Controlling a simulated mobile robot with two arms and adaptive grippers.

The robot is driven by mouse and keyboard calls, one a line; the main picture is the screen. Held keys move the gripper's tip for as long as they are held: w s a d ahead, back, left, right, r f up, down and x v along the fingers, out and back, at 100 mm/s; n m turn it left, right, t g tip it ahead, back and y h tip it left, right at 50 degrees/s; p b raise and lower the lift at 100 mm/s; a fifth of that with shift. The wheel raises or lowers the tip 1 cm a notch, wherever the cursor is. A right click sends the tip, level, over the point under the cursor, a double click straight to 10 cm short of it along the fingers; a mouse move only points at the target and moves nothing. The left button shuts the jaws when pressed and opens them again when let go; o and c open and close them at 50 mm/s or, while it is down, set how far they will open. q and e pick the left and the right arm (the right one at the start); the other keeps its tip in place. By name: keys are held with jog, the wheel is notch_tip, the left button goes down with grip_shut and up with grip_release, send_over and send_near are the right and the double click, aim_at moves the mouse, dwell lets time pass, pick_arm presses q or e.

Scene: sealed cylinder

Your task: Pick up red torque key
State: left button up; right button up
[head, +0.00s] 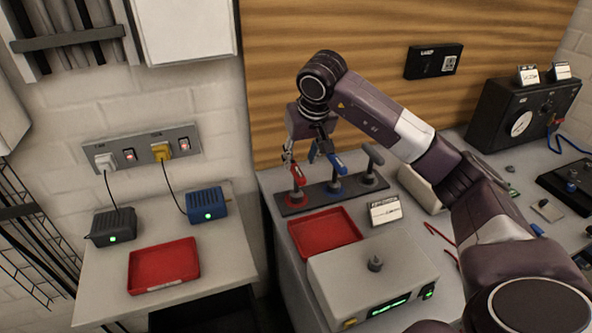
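The red torque key (298,174) stands upright at the left end of a dark rack (318,197) on the right-hand bench. A blue key (337,166) stands in the middle of the rack and a grey key (373,163) at its right end. My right gripper (301,157) points down just above the red key, with its fingers spread apart. One finger is near the red key's top, the other between the red and blue keys. Whether a finger touches the red key, I cannot tell. My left gripper is not in view.
A red tray (325,232) and a small label stand (384,213) lie in front of the rack. A grey device with a knob (375,264) stands nearer. Another red tray (164,266) is on the left table. A wooden panel (300,25) rises behind the bench.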

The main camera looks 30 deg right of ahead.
aim_at(297, 169)
jog(key=shift+s+a+f, duration=0.15)
jog(key=shift+a+f, duration=0.15)
jog(key=shift+f, duration=0.35)
jog(key=shift+p+x, duration=0.85)
jog(key=shift+x, duration=0.2)
jog(key=shift+p+x, duration=0.35)
jog(key=shift+x, duration=0.9)
jog(key=shift+f, duration=0.3)
jog(key=c, duration=0.8)
grip_shut()
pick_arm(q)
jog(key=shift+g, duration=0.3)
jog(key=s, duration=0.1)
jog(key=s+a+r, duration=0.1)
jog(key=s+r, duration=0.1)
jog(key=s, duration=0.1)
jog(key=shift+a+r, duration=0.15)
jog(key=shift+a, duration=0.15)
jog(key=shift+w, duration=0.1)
